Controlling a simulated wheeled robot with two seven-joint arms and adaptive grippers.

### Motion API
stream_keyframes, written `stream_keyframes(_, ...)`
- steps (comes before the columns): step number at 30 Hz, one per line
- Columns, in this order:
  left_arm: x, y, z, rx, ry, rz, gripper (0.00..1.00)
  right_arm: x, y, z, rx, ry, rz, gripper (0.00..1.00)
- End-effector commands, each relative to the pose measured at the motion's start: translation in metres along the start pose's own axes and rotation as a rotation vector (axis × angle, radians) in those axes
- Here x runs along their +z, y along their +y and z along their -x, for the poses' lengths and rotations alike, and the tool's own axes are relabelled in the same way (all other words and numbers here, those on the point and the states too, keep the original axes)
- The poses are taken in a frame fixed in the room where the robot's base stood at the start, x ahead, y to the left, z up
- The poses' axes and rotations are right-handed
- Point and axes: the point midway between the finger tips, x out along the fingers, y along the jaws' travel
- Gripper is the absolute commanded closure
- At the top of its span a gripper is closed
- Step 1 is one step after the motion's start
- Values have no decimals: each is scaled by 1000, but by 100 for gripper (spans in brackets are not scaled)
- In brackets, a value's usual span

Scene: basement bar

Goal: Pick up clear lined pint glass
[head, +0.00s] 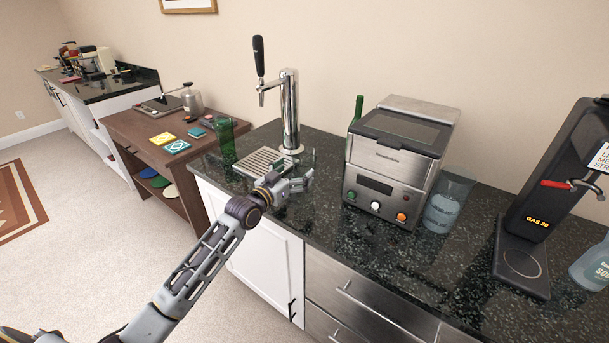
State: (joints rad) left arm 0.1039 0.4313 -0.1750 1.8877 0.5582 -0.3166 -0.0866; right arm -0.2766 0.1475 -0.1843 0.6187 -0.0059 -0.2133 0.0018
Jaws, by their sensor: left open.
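My left gripper (304,181) is open, low over the dark counter just right of the metal drip tray (251,163) and in front of the chrome beer tap (290,112). I see no object clearly between its fingers, and the gripper hides part of the counter. A clear lined pint glass cannot be made out with certainty. A clear bluish vessel (447,203) with faint markings stands right of the steel machine, well away from the gripper. A green see-through glass (225,136) stands at the counter's left end. My right gripper is not in view.
The steel countertop machine (396,165) stands right of my gripper, with a green bottle (358,110) behind it. A black dispenser (548,190) and a blue bottle (592,262) stand at the right.

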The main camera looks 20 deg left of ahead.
Motion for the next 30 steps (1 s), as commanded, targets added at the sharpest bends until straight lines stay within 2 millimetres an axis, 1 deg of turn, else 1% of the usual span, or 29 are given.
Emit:
stream_keyframes(4,0,0,-5,0,0,0,6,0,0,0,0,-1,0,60)
stream_keyframes(14,0,0,-5,0,0,-1,6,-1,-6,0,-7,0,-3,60)
stream_keyframes(19,-1,-1,-9,0,1,-1,6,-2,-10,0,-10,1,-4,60)
stream_keyframes(23,-1,-1,-16,0,1,-1,6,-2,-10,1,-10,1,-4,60)
stream_keyframes(30,-1,-3,-35,0,2,0,6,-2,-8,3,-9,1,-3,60)
